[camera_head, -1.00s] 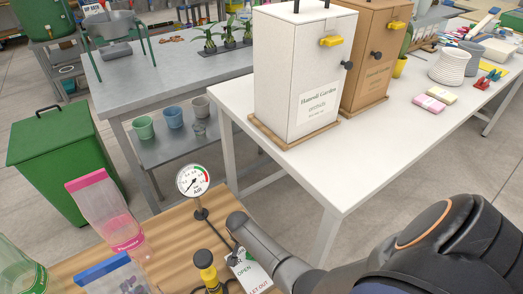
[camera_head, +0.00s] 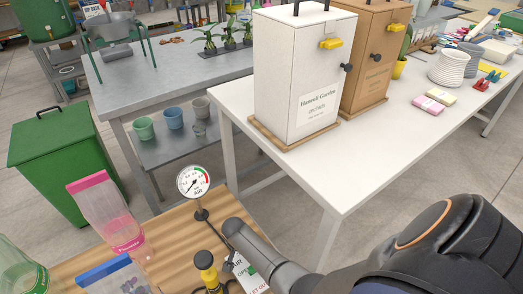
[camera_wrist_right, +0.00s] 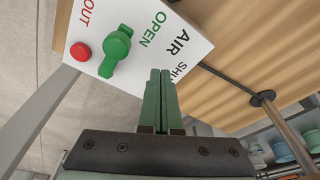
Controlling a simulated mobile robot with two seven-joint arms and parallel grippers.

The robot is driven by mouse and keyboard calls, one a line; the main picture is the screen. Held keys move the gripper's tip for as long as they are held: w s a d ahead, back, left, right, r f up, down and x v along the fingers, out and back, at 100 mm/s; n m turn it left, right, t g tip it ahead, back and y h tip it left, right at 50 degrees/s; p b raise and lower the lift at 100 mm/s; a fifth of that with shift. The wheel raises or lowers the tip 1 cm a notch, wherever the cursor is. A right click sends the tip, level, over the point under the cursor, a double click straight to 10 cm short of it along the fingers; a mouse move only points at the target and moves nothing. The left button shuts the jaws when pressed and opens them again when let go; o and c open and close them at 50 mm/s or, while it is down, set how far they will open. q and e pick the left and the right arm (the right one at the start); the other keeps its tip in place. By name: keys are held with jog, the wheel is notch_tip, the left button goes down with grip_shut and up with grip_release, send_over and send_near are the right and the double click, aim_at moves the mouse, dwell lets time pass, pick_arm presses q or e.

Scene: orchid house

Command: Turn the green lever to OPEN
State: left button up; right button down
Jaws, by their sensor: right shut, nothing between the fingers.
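In the right wrist view the green lever (camera_wrist_right: 116,50) sits on a white panel (camera_wrist_right: 186,42) lettered AIR, OPEN and partly SHUT. The lever lies to the left of the word OPEN, its narrow end toward the lower left. My right gripper (camera_wrist_right: 160,72) is shut and empty, its tips over the panel's lower edge, right of and a little below the lever. I see no contact between them. My left gripper is not in view.
A red button (camera_wrist_right: 80,51) is beside the lever. A pink-rimmed clear container (camera_head: 105,215) is at left. A white table (camera_head: 350,165) with cabinets stands behind.

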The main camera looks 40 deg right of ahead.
jog(key=shift+w, duration=0.35)
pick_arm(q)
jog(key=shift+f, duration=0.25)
pick_arm(e)
notch_tip(320, 180, up, 2)
jog(key=shift+r+p, duration=0.2)
jog(key=shift+p, duration=0.85)
pick_arm(q)
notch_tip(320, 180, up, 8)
jog(key=p, duration=0.6)
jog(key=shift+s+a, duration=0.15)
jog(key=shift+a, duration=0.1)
pick_arm(e)
notch_tip(320, 180, up, 6)
jog(key=shift+f, duration=0.2)
